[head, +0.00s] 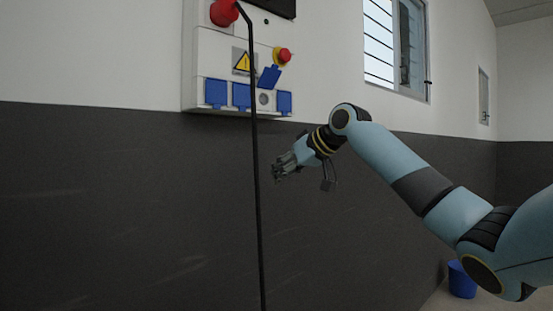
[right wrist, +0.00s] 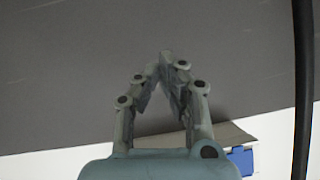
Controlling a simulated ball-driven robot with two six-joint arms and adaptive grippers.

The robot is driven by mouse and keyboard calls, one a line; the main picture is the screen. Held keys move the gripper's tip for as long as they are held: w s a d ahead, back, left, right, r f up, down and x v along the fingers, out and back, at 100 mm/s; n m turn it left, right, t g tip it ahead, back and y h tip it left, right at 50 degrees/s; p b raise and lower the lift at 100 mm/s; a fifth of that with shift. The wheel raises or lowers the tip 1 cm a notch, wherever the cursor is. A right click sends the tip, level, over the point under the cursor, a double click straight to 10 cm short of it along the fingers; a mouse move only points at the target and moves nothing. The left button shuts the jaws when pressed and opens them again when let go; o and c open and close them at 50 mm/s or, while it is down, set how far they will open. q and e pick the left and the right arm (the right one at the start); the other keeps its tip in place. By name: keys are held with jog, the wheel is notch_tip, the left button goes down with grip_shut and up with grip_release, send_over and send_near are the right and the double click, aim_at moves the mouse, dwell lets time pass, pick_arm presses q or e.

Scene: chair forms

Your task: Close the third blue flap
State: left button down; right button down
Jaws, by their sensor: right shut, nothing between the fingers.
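The third blue flap (head: 270,77) stands raised, showing the round grey socket (head: 264,99) below it. The other flaps in the row, the first (head: 215,93), second (head: 241,97) and fourth (head: 284,103), hang down over their sockets. My right gripper (head: 278,172) is in front of the dark wall, below the box and apart from it. In the right wrist view, its fingers (right wrist: 165,60) meet at the tips with nothing between them. A blue flap (right wrist: 241,160) shows at the lower right there; I cannot tell which one. My left gripper is out of view.
The white box (head: 195,60) on the wall carries a red plug (head: 223,12), a red button (head: 284,56) and a yellow warning sign (head: 241,62). A black cable (head: 257,200) hangs in front of the box, left of my right gripper. A blue bucket (head: 462,280) stands on the floor.

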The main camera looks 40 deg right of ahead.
jog(key=s+d+r+t+p, duration=0.1)
jog(key=r+p, duration=0.1)
jog(key=r, duration=0.9)
jog(key=s+d+r+t+h+p, duration=0.1)
jog(key=s+r+t+p, duration=0.1)
jog(key=r, duration=0.9)
jog(key=s+d+r+t+p, duration=0.1)
jog(key=r+p, duration=0.1)
jog(key=r, duration=0.9)
jog(key=p, duration=0.5)
send_over(271, 76)
jog(key=v, duration=0.2)
jog(key=shift+s+f+n, duration=0.1)
jog(key=shift+f+n, duration=0.3)
jog(key=shift+f, duration=0.85)
